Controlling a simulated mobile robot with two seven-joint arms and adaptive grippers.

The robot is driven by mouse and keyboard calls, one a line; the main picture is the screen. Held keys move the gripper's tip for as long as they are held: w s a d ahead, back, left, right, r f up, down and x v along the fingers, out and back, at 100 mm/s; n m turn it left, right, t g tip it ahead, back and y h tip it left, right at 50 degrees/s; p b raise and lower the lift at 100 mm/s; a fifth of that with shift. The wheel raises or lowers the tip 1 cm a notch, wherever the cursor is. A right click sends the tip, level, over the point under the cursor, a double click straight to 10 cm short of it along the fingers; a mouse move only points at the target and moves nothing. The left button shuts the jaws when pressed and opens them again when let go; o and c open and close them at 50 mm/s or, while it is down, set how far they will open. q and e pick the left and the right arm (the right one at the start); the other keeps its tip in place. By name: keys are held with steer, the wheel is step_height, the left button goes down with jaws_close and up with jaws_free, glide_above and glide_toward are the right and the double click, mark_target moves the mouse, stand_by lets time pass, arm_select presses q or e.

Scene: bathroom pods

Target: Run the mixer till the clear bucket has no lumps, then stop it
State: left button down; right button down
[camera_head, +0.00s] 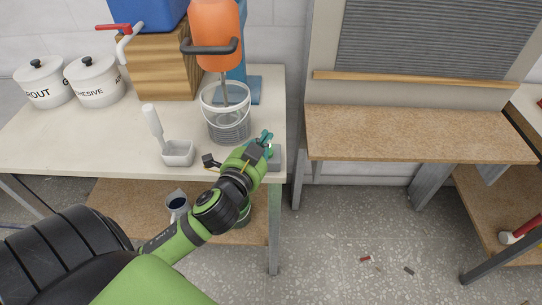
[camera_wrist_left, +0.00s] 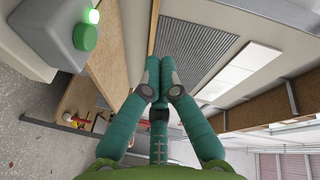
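The clear bucket (camera_head: 227,118) stands on the white bench with grey material in its lower part; I cannot tell whether it holds lumps. The orange mixer (camera_head: 215,35) is above it, its shaft reaching down into the bucket. A grey switch box (camera_head: 274,160) sits at the bench's front right corner. In the left wrist view the box (camera_wrist_left: 48,30) has a green button (camera_wrist_left: 84,37) and a bright green lamp (camera_wrist_left: 91,16). My left gripper (camera_head: 266,140) is over the box area, its teal fingertips (camera_wrist_left: 161,80) together and empty, apart from the button. My right gripper is out of view.
A white scoop tray (camera_head: 178,154) and two lidded pots (camera_head: 94,82) are left of the bucket. A wooden block (camera_head: 160,70) carries a blue container (camera_head: 147,10) behind. An empty wooden shelf (camera_head: 415,133) stands right, across a gap.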

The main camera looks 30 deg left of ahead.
arm_select(q)
steer(key=w+d+r+m+t+h, duration=0.1)
steer(key=d+r+m+t+h, duration=0.1)
steer(key=d+r+m+h, duration=0.25)
steer(key=w+d+r+m+t+h, duration=0.1)
steer(key=w+r+m+t+h, duration=0.15)
steer(key=r+m, duration=0.4)
steer(key=s+d+r+m+g+h, duration=0.2)
steer(key=d+m+g+h, duration=0.4)
steer(key=m+h, duration=0.6)
steer(key=a+f+m+g+y, duration=0.6)
steer(key=a+f+m+y, duration=0.1)
steer(key=a+m+y, duration=0.3)
steer(key=w+a+y, duration=0.1)
steer(key=a, duration=0.1)
steer(key=shift+a+f+g+y, duration=0.3)
steer(key=shift+a+f+g, duration=0.05)
steer(key=shift+a+f, duration=0.05)
steer(key=shift+f, duration=0.1)
step_height(320, 180, down, 8)
steer(key=b, duration=0.4)
steer(key=shift+r, duration=0.2)
steer(key=shift+f+b, duration=0.55)
steer(key=shift+b, duration=0.2)
